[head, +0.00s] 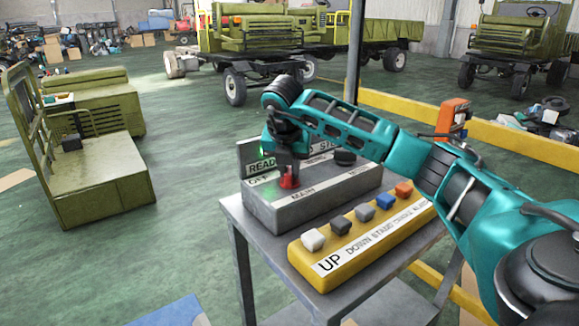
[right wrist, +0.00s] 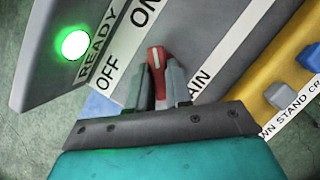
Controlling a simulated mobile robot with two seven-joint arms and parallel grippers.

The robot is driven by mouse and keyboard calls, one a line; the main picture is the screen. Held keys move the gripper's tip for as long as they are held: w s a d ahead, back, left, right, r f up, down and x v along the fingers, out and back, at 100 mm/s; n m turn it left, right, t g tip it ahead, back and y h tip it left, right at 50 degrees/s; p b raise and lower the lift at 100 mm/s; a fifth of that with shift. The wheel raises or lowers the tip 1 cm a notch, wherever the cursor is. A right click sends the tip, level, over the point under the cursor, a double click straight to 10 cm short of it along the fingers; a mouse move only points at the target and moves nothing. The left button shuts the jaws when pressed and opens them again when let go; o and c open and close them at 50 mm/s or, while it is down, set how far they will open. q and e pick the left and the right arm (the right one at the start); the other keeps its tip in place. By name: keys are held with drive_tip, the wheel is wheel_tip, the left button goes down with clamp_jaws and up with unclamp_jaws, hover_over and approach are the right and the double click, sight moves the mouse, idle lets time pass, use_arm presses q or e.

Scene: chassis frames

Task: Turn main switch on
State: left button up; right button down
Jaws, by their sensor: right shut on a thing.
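The red main switch (head: 290,182) is a knob on the grey control box (head: 335,200), by the MAIN label. In the right wrist view the red knob (right wrist: 155,58) carries a white line that points up the picture, toward the ON label (right wrist: 145,12); the OFF label (right wrist: 108,72) lies to its left. My right gripper (head: 288,165) is shut on the knob, one finger on each side, as the right wrist view (right wrist: 161,80) shows. The green READY light (right wrist: 75,45) is lit. My left gripper is not in view.
A yellow button panel (head: 355,245) with several coloured buttons lies beside the grey box on a metal table (head: 240,215). A black knob (head: 345,157) sits farther right on the box. Green vehicle parts (head: 95,175) stand on the floor at left, with trucks behind.

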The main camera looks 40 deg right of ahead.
drive_tip(key=shift+s+a+f, duration=0.1)
drive_tip(key=shift+s+f, duration=0.05)
drive_tip(key=shift+f, duration=0.2)
drive_tip(key=c, duration=1.3)
unclamp_jaws()
drive_tip(key=shift+o, duration=1.3)
drive_tip(key=shift+r, duration=0.65)
drive_tip(key=p+v, duration=0.1)
drive_tip(key=v, duration=1.1)
drive_tip(key=shift+p, duration=0.35)
drive_tip(key=shift+a+f, duration=0.1)
drive_tip(key=shift+f, duration=0.05)
